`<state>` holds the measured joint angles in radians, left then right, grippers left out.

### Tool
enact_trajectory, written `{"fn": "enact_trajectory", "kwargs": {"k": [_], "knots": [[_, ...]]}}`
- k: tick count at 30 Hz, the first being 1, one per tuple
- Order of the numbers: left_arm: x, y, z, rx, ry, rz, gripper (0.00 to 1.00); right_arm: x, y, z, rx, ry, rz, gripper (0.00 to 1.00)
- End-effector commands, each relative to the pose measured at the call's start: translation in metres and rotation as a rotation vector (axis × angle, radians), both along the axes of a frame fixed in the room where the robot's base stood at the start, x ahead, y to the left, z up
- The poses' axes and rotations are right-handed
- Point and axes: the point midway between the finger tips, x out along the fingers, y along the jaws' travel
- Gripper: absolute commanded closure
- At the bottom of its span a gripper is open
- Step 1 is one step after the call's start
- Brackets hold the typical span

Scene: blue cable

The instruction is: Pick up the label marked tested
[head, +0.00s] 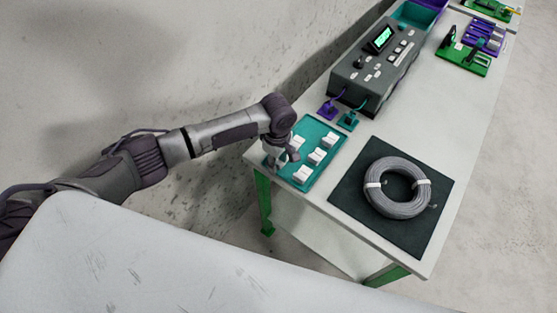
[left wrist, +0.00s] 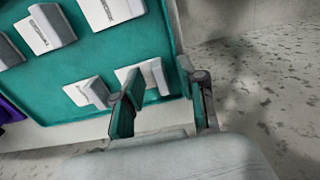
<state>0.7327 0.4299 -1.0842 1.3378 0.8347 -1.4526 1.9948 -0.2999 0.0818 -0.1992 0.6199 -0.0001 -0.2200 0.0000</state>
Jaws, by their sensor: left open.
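White labels lie in a teal tray (head: 322,151) at the near left corner of the table. One white label (head: 303,174) is at the tray's near end. In the left wrist view, several white labels (left wrist: 110,10) lie in the tray (left wrist: 95,60); dark print shows on some, but I cannot read which says tested. My left gripper (head: 279,156) is at the tray's left edge. In the left wrist view my left gripper (left wrist: 163,98) is open, its fingers apart near the tray's edge, with a label (left wrist: 152,74) just beyond them. The left finger partly hides the labels there.
A grey cable coil (head: 397,187) lies on a dark mat (head: 345,207) right of the tray. A grey tester box (head: 374,65) with a lit green screen stands behind, with purple and teal plugs (head: 348,121) before it. Green and purple fixtures (head: 463,58) stand farther back.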

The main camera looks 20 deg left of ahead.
Motion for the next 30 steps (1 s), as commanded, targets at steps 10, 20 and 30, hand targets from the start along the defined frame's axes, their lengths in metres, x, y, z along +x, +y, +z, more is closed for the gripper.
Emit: {"fn": "enact_trajectory", "kwargs": {"k": [10,20,30], "knots": [[0.0,0.0,-0.001,0.0,0.0,0.0,0.78,0.0,0.001,0.0,0.002,0.0,0.0,0.35],[0.0,0.0,-0.001,0.0,0.0,0.0,1.0,0.0,0.003,0.0,0.004,0.001,-0.001,0.35],[0.001,0.0,0.009,-0.002,-0.002,0.0,1.0,0.0,0.003,-0.002,0.004,0.001,0.0,0.35]]}}
